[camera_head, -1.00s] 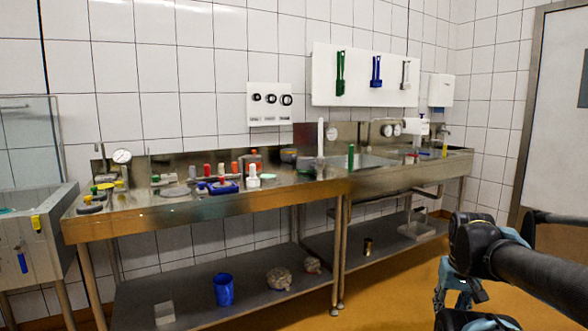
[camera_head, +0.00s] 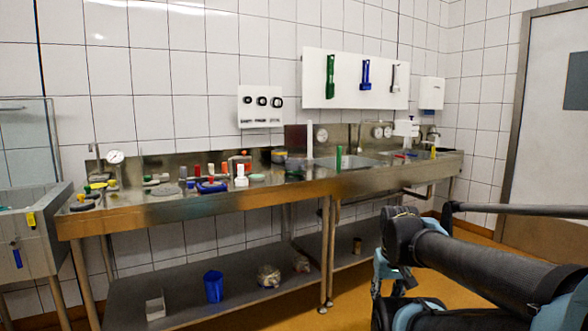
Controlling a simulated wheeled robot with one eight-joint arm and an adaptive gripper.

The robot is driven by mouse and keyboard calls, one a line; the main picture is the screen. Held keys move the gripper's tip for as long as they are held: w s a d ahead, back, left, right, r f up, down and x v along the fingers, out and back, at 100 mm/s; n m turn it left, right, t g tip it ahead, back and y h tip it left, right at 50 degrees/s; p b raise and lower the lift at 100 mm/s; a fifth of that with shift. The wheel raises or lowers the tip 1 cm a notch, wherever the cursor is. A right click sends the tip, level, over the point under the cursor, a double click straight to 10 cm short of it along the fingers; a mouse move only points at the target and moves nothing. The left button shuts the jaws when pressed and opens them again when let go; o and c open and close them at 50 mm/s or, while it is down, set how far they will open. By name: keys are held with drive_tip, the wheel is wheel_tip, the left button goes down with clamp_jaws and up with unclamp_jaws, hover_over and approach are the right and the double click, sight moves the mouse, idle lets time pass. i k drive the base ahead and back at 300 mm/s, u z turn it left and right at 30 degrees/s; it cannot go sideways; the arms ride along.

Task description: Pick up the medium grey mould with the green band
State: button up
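Several small moulds stand on the steel counter (camera_head: 225,204), too small to make out well. At its left end are low grey pieces, one (camera_head: 83,204) near the front edge, with yellow and green parts beside them. A low grey piece with a green part (camera_head: 153,180) lies further right. I cannot tell which is the medium grey mould with the green band. My arm, black and teal, fills the lower right, well apart from the counter. My gripper cannot be made out in this view.
A blue tray (camera_head: 211,187) holds small coloured pieces; a white bottle-like item (camera_head: 241,177) stands beside it. A green upright cylinder (camera_head: 339,158) stands near the sink (camera_head: 345,162). The lower shelf (camera_head: 185,304) holds a blue cup (camera_head: 213,287). Orange floor is open before the right-hand bench.

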sight(293, 165)
drive_tip(key=u, duration=0.05)
drive_tip(key=i, duration=1)
drive_tip(key=z, duration=0.05)
